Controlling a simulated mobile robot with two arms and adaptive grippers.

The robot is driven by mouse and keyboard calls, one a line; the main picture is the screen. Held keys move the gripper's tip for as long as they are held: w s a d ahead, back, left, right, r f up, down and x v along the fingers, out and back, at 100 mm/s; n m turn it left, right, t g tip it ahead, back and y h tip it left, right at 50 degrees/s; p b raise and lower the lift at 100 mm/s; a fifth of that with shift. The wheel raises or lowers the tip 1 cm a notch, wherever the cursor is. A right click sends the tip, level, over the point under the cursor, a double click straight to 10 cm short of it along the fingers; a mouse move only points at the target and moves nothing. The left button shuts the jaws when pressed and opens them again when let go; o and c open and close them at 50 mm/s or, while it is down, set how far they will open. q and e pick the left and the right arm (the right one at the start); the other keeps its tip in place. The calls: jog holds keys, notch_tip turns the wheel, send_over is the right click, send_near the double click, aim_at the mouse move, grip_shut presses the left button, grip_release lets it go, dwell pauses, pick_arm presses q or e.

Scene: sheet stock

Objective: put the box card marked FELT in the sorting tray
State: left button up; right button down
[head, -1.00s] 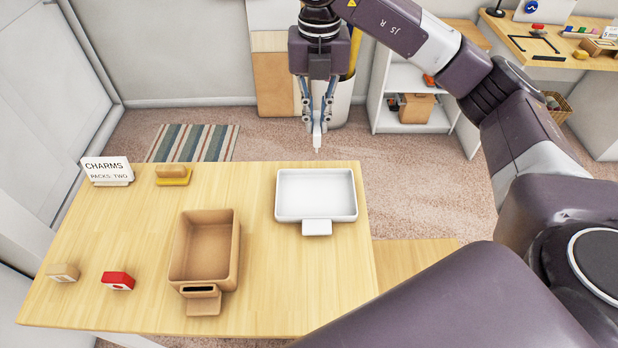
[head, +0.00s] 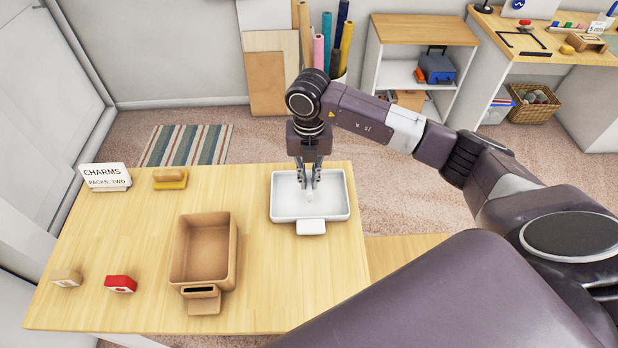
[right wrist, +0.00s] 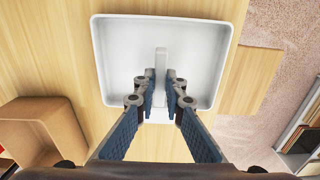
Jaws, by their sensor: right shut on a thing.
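The white sorting tray (head: 281,212) stands at the table's right far side; it also fills the middle of the right wrist view (right wrist: 118,50). My right gripper (head: 309,188) points down over the tray. It is shut on a thin white piece, seen edge-on, which looks like the box card (right wrist: 161,62); no FELT lettering can be read. The card's lower end is inside the tray's outline, but I cannot tell whether it touches the floor. My left gripper is not in view.
A brown box (head: 233,250) with a dark front slot stands left of the tray.

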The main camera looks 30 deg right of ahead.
aim_at(309, 181)
jog(key=shift+f, duration=0.6)
jog(key=shift+f, duration=0.1)
jog(key=c, duration=2)
grip_release()
jog(key=shift+r, duration=0.25)
jog(key=shift+r+b, duration=2.1)
jog(key=shift+r, duration=3.8)
